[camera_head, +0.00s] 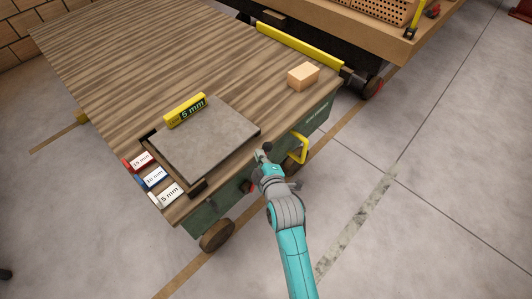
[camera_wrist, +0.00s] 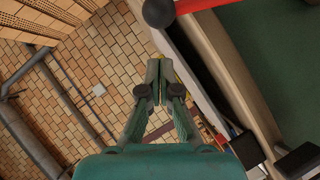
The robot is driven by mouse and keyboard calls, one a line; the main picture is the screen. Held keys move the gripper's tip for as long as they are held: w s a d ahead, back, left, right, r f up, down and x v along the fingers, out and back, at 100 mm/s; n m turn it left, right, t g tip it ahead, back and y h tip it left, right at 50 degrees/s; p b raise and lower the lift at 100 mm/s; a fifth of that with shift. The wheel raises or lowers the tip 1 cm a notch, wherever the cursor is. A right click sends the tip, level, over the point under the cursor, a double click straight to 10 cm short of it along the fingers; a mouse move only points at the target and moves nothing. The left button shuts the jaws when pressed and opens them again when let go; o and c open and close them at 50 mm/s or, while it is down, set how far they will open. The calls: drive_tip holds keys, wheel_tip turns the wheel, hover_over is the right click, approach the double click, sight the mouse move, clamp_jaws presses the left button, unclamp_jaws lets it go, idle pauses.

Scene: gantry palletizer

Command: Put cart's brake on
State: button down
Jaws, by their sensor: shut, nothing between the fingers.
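The cart has a striped wooden top (camera_head: 120,60) and a green side (camera_head: 312,122). A small red part (camera_head: 247,187) shows low on its near side, left of my arm. My gripper (camera_head: 262,153) is beside the cart's near edge, between the grey plate and the yellow handle. In the wrist view my gripper (camera_wrist: 153,70) is shut and empty. Which of these parts is the brake, I cannot tell for sure.
A yellow handle (camera_head: 303,147) sticks out at the side. A cart wheel (camera_head: 217,235) stands at front. Floor on the right is clear.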

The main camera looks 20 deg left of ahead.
sight(272, 146)
drive_tip(key=shift+w+d+f, duration=0.2)
drive_tip(key=shift+w+f, duration=0.25)
drive_tip(key=shift+w, duration=0.25)
drive_tip(key=shift+w+d+f, duration=0.15)
drive_tip(key=shift+w+f, duration=0.3)
drive_tip(key=shift+w, duration=0.25)
drive_tip(key=shift+w+d+f+m+g, duration=0.15)
drive_tip(key=shift+w+d, duration=0.1)
drive_tip(key=shift+w, duration=0.3)
drive_tip(key=shift+w+d+f+m+g, duration=0.1)
drive_tip(key=shift+w+d+m+g, duration=0.15)
drive_tip(key=shift+w, duration=0.25)
drive_tip(key=shift+w+d+f+m+g, duration=0.15)
drive_tip(key=shift+w+d, duration=0.1)
drive_tip(key=shift+w, duration=0.3)
